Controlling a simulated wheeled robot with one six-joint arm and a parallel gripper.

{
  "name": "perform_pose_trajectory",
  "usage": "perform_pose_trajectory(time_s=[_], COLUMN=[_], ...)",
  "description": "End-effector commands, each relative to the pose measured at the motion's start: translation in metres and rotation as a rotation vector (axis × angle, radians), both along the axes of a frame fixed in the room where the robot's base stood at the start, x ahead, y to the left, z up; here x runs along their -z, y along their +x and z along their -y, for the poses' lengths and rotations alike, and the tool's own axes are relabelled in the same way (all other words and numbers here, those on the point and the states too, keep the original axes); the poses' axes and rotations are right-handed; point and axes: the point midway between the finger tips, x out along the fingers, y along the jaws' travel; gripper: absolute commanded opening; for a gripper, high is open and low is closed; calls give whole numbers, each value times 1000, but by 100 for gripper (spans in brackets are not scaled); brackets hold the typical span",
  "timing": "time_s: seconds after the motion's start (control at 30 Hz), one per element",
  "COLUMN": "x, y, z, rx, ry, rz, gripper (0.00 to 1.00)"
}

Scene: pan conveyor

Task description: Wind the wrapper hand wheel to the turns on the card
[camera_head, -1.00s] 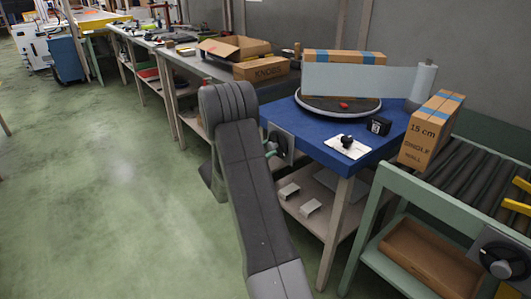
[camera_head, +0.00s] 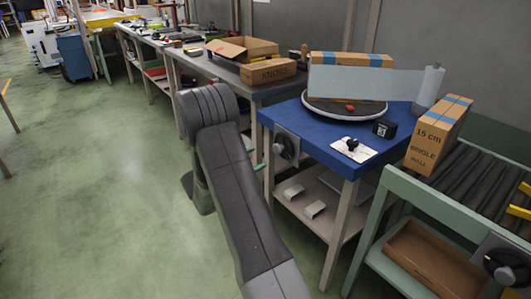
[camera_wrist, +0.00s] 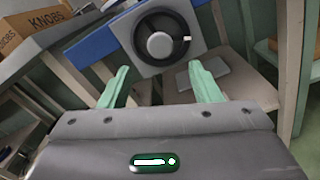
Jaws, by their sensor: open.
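The hand wheel (camera_head: 286,147) is a dark round wheel on a grey plate at the left end of the blue wrapper table (camera_head: 315,135). In the wrist view the wheel (camera_wrist: 163,38) faces me, with a pale mark on the right of its rim. My gripper (camera_wrist: 159,66) is open and empty, its two green fingers apart and below the wheel in the picture. In the head view my arm hides most of the gripper. A white card (camera_head: 354,150) with a black knob on it lies on the table top; no writing on it is readable.
A KNOBS box (camera_head: 268,71) sits on the bench. The floor at left is clear.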

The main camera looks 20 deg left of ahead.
Motion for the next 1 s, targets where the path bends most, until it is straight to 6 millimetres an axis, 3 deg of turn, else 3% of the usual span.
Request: perform_pose_trajectory(time_s=[0.2, 0.4, 0.8, 1.0], x=[-1, 0, 1, 1], y=[-32, -45, -46, -33], z=[-25, -35, -35, -25], rx=[-2, 0, 1, 4], ry=[-1, -1, -1, 0], rz=[-1, -1, -1, 0], gripper=[58, 58, 58, 58])
